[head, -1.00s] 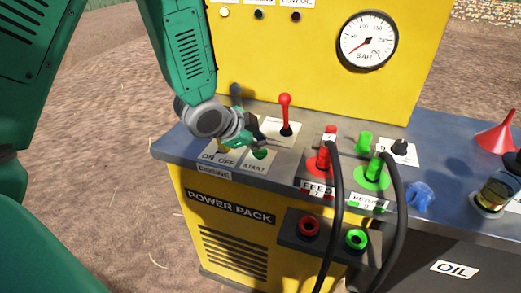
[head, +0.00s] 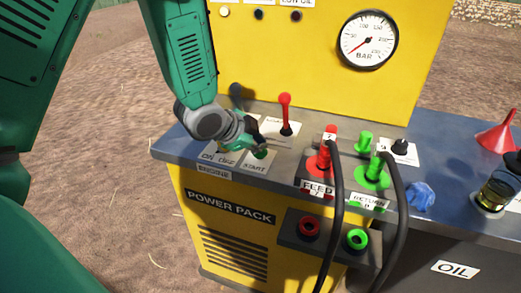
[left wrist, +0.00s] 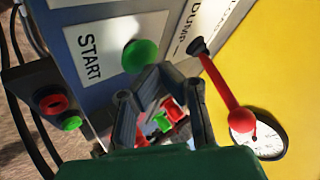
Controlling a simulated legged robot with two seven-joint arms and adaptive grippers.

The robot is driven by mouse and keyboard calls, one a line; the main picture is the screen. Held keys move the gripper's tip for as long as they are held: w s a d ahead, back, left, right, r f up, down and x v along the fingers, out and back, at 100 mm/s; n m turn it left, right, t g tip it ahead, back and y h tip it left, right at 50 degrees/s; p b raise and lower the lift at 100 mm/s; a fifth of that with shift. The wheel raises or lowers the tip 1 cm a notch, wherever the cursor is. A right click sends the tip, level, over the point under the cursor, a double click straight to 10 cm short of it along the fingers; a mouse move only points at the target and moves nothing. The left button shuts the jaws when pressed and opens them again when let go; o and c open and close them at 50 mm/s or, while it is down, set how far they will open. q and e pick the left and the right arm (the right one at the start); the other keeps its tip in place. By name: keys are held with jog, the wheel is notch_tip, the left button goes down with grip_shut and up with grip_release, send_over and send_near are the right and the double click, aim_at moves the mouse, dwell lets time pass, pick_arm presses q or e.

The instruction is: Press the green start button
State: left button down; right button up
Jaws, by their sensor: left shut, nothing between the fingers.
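The green start button (left wrist: 140,56) is a round dome on a white plate marked START (left wrist: 90,57). In the head view the button (head: 260,153) is on the grey top of the power pack, just below my left fingers and partly covered by them. My left gripper (head: 264,144) is shut and empty, close over the START plate. In the left wrist view its fingertips (left wrist: 165,74) are just below and right of the button. I cannot tell whether they touch it. My right gripper is not in view.
A red-knobbed lever (head: 285,110) stands close behind and right of the gripper. The red feed coupling (head: 325,153) and green return coupling (head: 374,172) with black hoses are to the right. The yellow panel with a pressure gauge (head: 368,39) rises behind.

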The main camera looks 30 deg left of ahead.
pick_arm(q)
jog(key=shift+f+b, duration=0.35)
jog(key=shift+f, duration=0.2)
jog(key=shift+r, duration=0.1)
dwell(0.5)
jog(key=shift+r+p, duration=1)
jog(key=shift+p, duration=0.05)
notch_tip(320, 180, up, 5)
jog(key=p, duration=0.4)
jog(key=shift+p, duration=0.4)
jog(key=shift+f, duration=0.1)
